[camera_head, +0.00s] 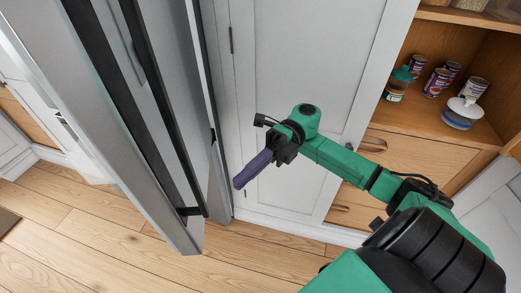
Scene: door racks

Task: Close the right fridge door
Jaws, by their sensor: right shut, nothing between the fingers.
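The right fridge door (128,135) is a tall light-grey panel with a dark seal along its inner edge. It stands open, swung out toward me at the left of the head view. My right gripper (240,184) is shut and empty, its purple fingers pointing down and to the left. It is just to the right of the door's lower part, in front of a white cabinet panel, and appears apart from the door. My left gripper is not in view. The fridge interior is mostly hidden behind the door.
A white cabinet (285,75) stands behind my right arm. At the right, a wooden shelf (419,117) holds several cans and jars, with wooden drawers (390,152) below.

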